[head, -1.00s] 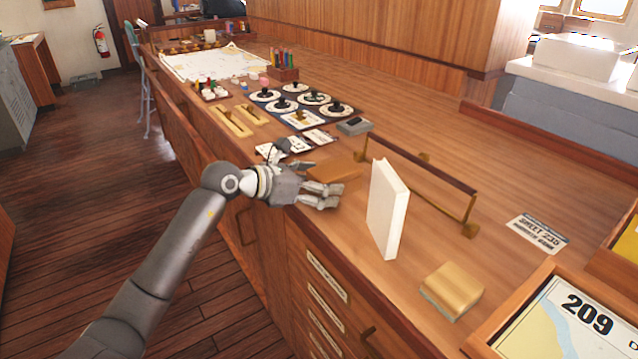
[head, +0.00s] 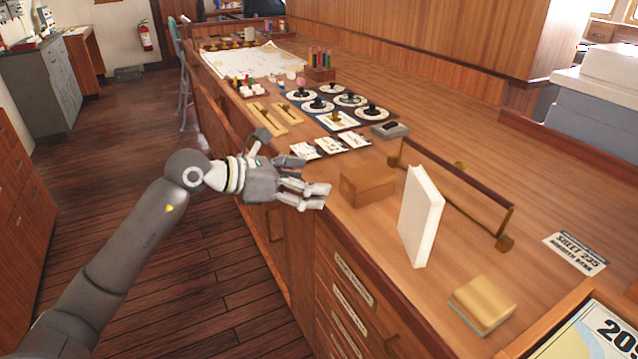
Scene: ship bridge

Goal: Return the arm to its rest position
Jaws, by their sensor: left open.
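My left gripper (head: 316,194) comes in from the left in the head view. It is open and empty, with its fingers spread above the front edge of the wooden counter (head: 345,220). A small wooden box (head: 367,186) sits on the counter just right of the fingertips, with a visible gap. My left arm stretches from the lower left over the floor. My right gripper is not in view.
A white book (head: 420,217) stands upright beside a brass-and-wood rail (head: 455,185). A yellowish block (head: 482,304) lies nearer. Cards (head: 330,146), round dials (head: 350,100) and a chart (head: 255,62) lie farther back. The floor (head: 190,290) left of the counter is clear.

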